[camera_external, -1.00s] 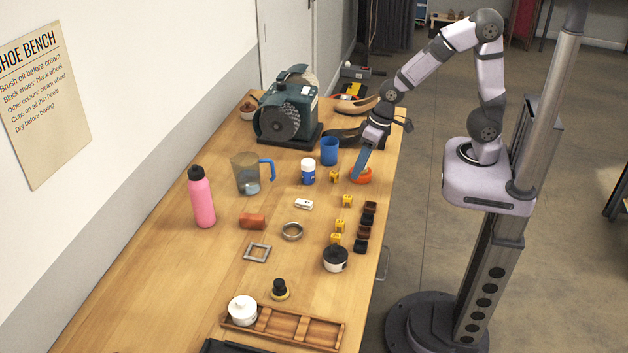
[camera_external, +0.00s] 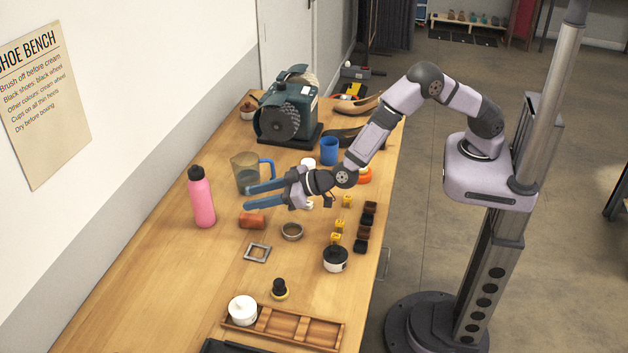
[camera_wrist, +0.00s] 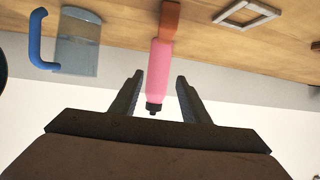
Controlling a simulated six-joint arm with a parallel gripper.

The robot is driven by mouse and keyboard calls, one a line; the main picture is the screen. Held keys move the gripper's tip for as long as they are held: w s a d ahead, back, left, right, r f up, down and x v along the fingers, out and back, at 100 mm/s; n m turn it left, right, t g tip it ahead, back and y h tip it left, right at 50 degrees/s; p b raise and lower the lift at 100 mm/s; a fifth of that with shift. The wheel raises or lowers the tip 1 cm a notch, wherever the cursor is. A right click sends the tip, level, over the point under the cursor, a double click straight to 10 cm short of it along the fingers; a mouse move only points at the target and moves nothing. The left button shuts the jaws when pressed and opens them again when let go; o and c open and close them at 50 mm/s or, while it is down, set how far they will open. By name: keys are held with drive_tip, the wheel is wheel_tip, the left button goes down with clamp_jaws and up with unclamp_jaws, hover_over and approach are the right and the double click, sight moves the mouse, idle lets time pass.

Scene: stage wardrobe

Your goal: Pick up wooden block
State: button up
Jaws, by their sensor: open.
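The wooden block (camera_external: 252,221), a small reddish-brown piece, lies on the bench right of the pink bottle. In the wrist view the dark fingers (camera_wrist: 160,80) stand either side of the bottle's image; I cannot tell the exact distance.
The pink bottle (camera_external: 202,197) stands left of the block. A clear jug (camera_external: 243,168) with a blue handle stands behind my fingers. The front left bench (camera_external: 150,290) is clear.

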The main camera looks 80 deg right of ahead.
sight(254, 216)
drive_tip(key=shift+f+p, duration=0.45)
drive_tip(key=shift+f, duration=1.45)
drive_tip(key=shift+f, duration=0.1)
drive_tip(key=shift+f+p, duration=0.3)
drive_tip(key=shift+f, duration=0.4)
drive_tip(key=shift+w+a+f+p, duration=0.1)
drive_tip(key=shift+w+f+p, duration=0.05)
drive_tip(key=shift+w+f, duration=0.3)
drive_tip(key=shift+w+f+p, duration=0.15)
drive_tip(key=shift+w+f, duration=0.1)
drive_tip(key=shift+f, duration=0.3)
drive_tip(key=shift+x, duration=0.75)
clamp_jaws()
